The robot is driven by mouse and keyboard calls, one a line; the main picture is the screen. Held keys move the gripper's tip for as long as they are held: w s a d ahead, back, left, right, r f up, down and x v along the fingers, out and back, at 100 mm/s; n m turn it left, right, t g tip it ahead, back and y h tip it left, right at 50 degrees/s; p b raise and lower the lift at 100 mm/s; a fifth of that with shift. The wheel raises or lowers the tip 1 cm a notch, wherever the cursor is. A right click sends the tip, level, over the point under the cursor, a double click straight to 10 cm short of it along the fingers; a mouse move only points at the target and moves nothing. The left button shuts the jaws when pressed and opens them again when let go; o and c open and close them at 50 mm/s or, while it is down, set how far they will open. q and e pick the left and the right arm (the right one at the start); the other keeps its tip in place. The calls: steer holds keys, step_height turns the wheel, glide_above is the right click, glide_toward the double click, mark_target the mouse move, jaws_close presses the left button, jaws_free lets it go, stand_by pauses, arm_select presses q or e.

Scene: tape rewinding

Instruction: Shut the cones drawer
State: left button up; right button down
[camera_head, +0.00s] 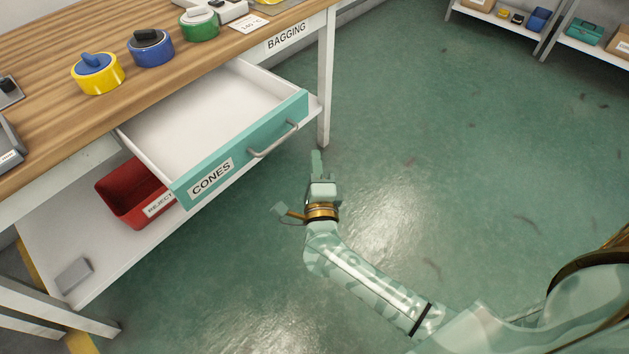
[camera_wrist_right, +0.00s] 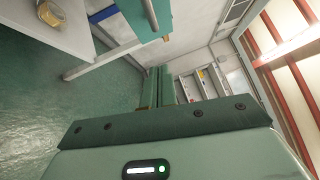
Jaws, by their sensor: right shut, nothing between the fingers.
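The cones drawer (camera_head: 205,120) is pulled out from under the wooden bench. Its teal front (camera_head: 240,146) bears a "CONES" label and a grey bar handle (camera_head: 273,139). The visible part of its white inside is empty. My right gripper (camera_head: 317,165) is shut and empty, to the right of the drawer front and apart from the handle, fingers toward the bench leg. Its closed fingers (camera_wrist_right: 161,88) also show in the right wrist view, with a teal panel, probably the drawer front (camera_wrist_right: 148,18), above them. My left gripper is not in view.
Yellow (camera_head: 97,78), blue (camera_head: 152,52) and green (camera_head: 200,27) rolls stand on the bench top (camera_head: 60,95). A red reject bin (camera_head: 130,190) sits on the lower shelf (camera_head: 105,265). A bench leg (camera_head: 326,90) stands beyond my right gripper. The green floor (camera_head: 440,130) to the right is clear.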

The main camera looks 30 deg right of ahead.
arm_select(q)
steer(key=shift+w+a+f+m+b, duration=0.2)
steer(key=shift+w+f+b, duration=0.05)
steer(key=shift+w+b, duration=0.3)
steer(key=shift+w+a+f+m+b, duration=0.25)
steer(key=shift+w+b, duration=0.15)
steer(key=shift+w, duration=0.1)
arm_select(e)
steer(key=w+r, duration=0.1)
steer(key=w, duration=0.5)
steer(key=shift+a, duration=0.15)
